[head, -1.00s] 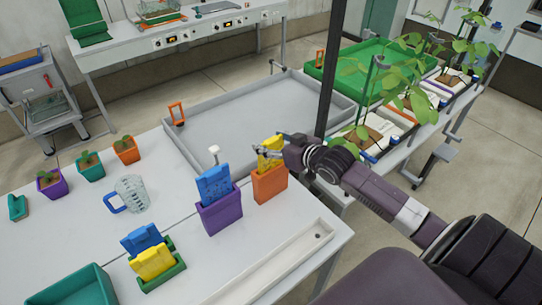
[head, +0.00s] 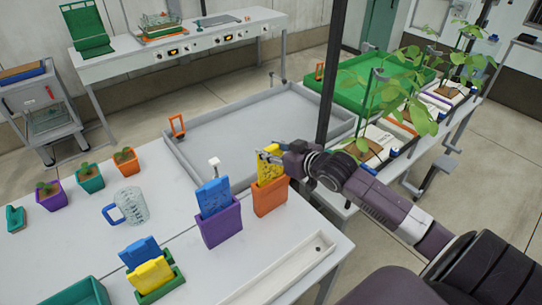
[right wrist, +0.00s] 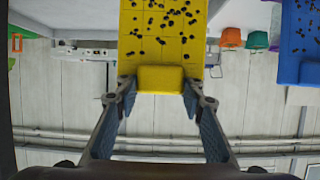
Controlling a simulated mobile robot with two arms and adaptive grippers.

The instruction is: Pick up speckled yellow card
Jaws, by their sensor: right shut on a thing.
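The speckled yellow card (head: 268,170) stands upright in the orange holder (head: 270,199) on the white table. My right gripper (head: 270,156) is at its upper part, with the arm coming in from the right. In the right wrist view the yellow card (right wrist: 165,30) shows black specks, and its plain yellow tab sits between the two fingertips (right wrist: 160,80). The gripper is shut on it. The lower part of the card is hidden in the holder. My left gripper is not in view.
A purple holder (head: 220,227) with a blue card (head: 213,195) stands just left of the orange one. A green holder (head: 163,288) with blue and yellow cards is nearer. A grey tray (head: 250,125) lies behind, a white trough (head: 285,272) in front.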

